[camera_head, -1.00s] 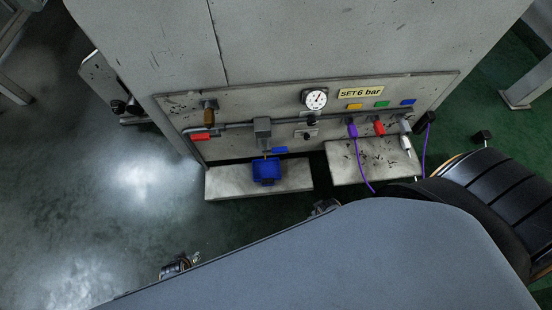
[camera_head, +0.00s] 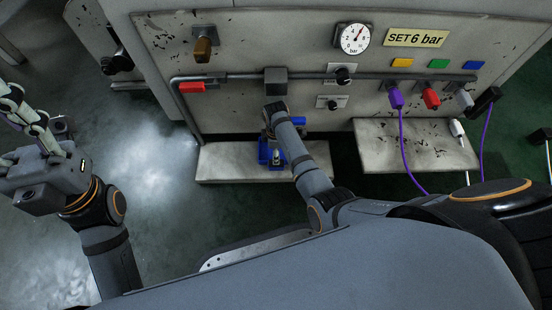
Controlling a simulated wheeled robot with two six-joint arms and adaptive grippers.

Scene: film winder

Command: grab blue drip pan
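The blue drip pan (camera_head: 264,154) sits on the left pale shelf (camera_head: 226,161), under the grey block on the pipe. My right arm reaches in from the lower right. Its wrist is directly above the pan and covers part of it. The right gripper (camera_head: 277,157) is at the pan, mostly hidden behind my own arm; I cannot tell whether its fingers touch the pan or how far they are apart. My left gripper (camera_head: 14,128) is at the far left edge, well away from the pan, with its fingers spread and partly cut off by the frame. It appears empty.
A panel with a pressure gauge (camera_head: 354,38), a red-handled valve (camera_head: 198,87) and a grey pipe rises behind the pan. A blue tag is beside the wrist. The right shelf (camera_head: 408,148) has a purple cable (camera_head: 404,150) hanging over it. The floor at left is clear.

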